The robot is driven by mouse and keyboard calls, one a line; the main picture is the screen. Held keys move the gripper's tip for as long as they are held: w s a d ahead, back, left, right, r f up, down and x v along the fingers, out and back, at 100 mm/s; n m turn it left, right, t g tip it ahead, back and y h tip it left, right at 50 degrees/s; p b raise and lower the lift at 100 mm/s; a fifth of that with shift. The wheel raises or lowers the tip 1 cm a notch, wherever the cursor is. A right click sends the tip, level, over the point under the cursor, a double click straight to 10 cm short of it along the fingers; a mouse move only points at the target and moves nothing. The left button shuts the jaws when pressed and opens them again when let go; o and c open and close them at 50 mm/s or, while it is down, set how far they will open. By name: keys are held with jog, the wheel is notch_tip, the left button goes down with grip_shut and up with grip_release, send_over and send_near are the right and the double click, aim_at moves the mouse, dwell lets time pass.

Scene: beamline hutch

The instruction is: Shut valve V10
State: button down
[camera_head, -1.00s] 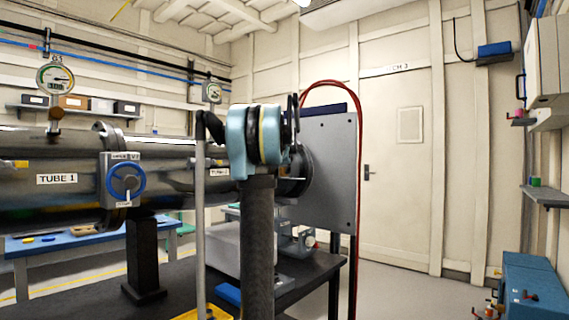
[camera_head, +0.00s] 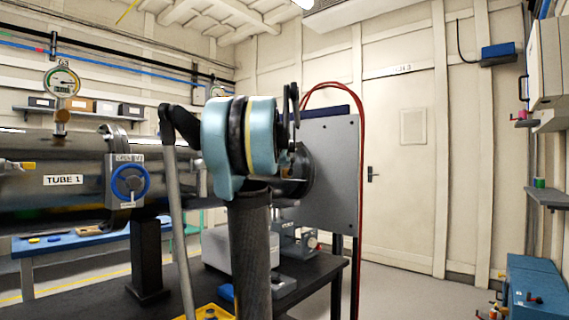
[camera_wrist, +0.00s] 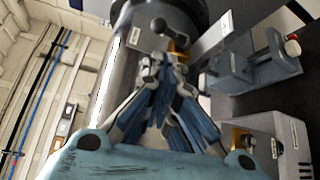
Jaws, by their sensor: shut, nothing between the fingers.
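In the wrist view my gripper (camera_wrist: 153,66) is shut and empty, its fingertips together close to a small fitting with a black round-ended handle (camera_wrist: 172,20) and a brass-coloured body (camera_wrist: 180,46) on the grey tube. I cannot tell whether the fingertips touch it. I cannot read a V10 label on it. In the head view a blue handwheel valve (camera_head: 130,182) sits on the tube marked TUBE 1 (camera_head: 63,180); its number is too blurred to read.
A round gauge (camera_head: 62,83) stands on the tube at left. A grey panel (camera_head: 335,150) with red hoses (camera_head: 359,200) stands beyond my arm. The black bench (camera_head: 110,299) carries a pale box (camera_head: 226,248). Floor is clear at right, before a blue cabinet (camera_head: 535,292).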

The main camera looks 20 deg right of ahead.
jog(key=shift+s+a, duration=0.3)
jog(key=shift+s, duration=0.2)
jog(key=s+a+f+m+g+y, duration=0.25)
jog(key=s+a+f, duration=0.4)
jog(key=f, duration=0.35)
jog(key=s+a+f+m+g+y, duration=0.1)
jog(key=s+a+f+m+g, duration=0.15)
jog(key=s+a+f, duration=0.55)
jog(key=s+a+f+m+g+y, duration=0.1)
jog(key=s+a+f+m, duration=0.3)
jog(key=f, duration=0.7)
jog(key=s+a+f+m+g+y, duration=0.2)
jog(key=s+a+f, duration=0.4)
jog(key=s+f, duration=0.5)
jog(key=s+a+f+m+g+y, duration=0.1)
jog(key=s+a+f+m+g, duration=0.1)
jog(key=s+a+f+g, duration=0.2)
jog(key=s+a+f, duration=0.3)
jog(key=s+f, duration=0.4)
jog(key=s, duration=0.1)
jog(key=shift+a+f+m+y, duration=0.2)
jog(key=shift+f+m+y, duration=0.1)
jog(key=shift+m+y, duration=0.1)
jog(key=shift+d, duration=0.15)
